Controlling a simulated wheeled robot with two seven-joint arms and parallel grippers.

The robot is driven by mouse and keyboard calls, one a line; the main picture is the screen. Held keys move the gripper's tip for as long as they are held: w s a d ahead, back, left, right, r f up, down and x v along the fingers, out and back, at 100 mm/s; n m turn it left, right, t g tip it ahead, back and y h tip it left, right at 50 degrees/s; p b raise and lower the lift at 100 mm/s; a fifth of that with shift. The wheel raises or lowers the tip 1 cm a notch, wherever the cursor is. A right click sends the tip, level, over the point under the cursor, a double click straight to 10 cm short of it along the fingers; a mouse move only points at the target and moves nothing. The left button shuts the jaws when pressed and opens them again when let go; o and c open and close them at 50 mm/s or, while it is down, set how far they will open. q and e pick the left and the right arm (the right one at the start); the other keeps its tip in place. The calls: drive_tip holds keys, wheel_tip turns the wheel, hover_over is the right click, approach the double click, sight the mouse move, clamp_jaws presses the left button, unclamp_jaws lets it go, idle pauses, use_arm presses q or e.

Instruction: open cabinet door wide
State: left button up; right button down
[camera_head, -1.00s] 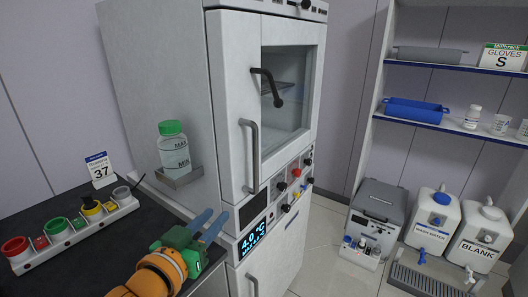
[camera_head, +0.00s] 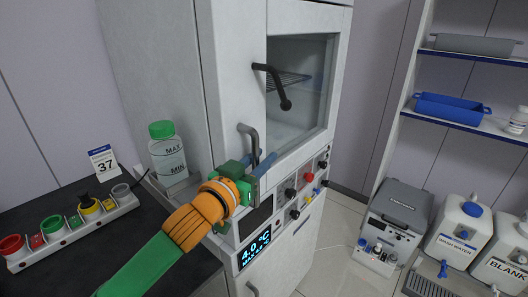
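The white cabinet (camera_head: 228,70) stands in the middle. Its upper door (camera_head: 298,156) has a glass window (camera_head: 312,75) and looks shut. A grey vertical bar handle (camera_head: 248,130) is on the door's left side, and its lower part is hidden by my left gripper. My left gripper (camera_head: 262,163), green with blue fingers on an orange wrist, is at the handle's lower part. I cannot tell whether its fingers are closed on the bar. My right gripper is not in view.
A dark lever (camera_head: 272,80) sticks out by the window. A green-capped bottle (camera_head: 167,155) stands on a side bracket. Knobs (camera_head: 309,177) and a 4.0 °C display (camera_head: 254,249) sit below the door. A dark counter (camera_head: 60,275) is at left; floor shows at right.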

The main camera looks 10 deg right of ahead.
use_arm(q)
drive_tip(key=shift+w+d, duration=0.3)
drive_tip(key=shift+w, duration=0.05)
clamp_jaws()
idle(1.3)
